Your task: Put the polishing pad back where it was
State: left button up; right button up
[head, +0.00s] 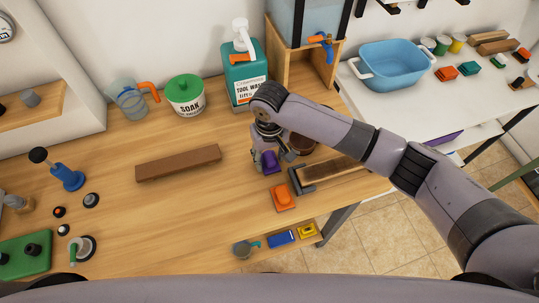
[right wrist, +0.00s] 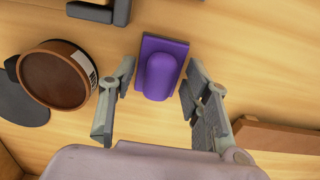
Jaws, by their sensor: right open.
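A purple pad with a rounded grip on top (right wrist: 160,76) lies on the wooden table; it also shows in the head view (head: 271,162), partly hidden by my right gripper. It may be the polishing pad; no label shows. My right gripper (right wrist: 161,66) is open above it, one finger on each side, with visible gaps in the right wrist view. In the head view the right gripper (head: 270,157) points down at the pad. An orange pad of similar shape (head: 283,197) sits nearer the table's front edge. My left gripper is not in view.
A brown round container (right wrist: 57,76) and a dark bracket on a wooden board (head: 335,172) stand close to the right gripper. A brown bar (head: 178,163) lies to the left. The table's middle front is clear.

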aim_at(269, 157)
notch_tip(269, 157, up, 12)
jog(key=b, duration=0.2)
jog(key=shift+r, duration=0.15)
jog(key=shift+s, duration=0.1)
dwell(0.5)
